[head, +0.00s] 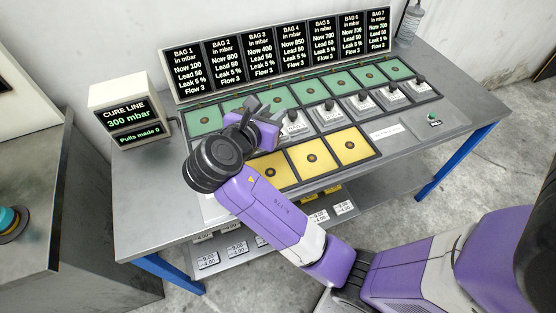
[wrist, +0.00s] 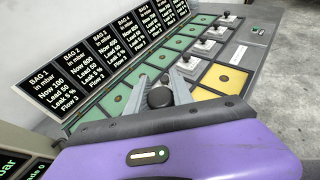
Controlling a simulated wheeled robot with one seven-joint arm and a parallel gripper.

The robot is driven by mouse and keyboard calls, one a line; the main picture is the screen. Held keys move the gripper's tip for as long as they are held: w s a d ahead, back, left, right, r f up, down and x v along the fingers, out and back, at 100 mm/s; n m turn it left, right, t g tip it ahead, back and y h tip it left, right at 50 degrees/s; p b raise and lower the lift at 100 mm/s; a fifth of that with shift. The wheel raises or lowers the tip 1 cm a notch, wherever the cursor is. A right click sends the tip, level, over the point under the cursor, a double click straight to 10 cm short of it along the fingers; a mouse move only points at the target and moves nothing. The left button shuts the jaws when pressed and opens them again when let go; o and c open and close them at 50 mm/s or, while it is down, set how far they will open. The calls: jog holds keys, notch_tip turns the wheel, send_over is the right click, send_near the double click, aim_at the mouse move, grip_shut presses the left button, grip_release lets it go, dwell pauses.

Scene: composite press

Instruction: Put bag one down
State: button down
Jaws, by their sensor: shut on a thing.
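My gripper (head: 255,127) is over the left part of the press table and hides what lies beneath it. In the wrist view, its two grey fingers (wrist: 161,80) are shut on a piece with a round black knob (wrist: 160,97), taken to be bag one. Its plate and label are hidden, and I cannot tell whether it touches the panel. Green pads with dark centres run in a row behind, the leftmost one (head: 205,119) showing left of my gripper. Yellow pads (head: 312,158) lie in front.
Several grey plates with black knobs (head: 361,105) stand in a row to the right. A display board (head: 282,55) rises behind the pads, showing bag 1 now at 100. The cure line box (head: 126,113) reads 300 mbar, pulls made 0. A bottle (head: 408,24) stands back right.

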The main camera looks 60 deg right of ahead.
notch_tip(320, 180, down, 16)
jog(key=shift+f+b, duration=0.25)
jog(key=shift+b, duration=0.45)
jog(key=shift+f, duration=0.15)
jog(key=c, duration=1.1)
grip_release()
jog(key=v, duration=1.2)
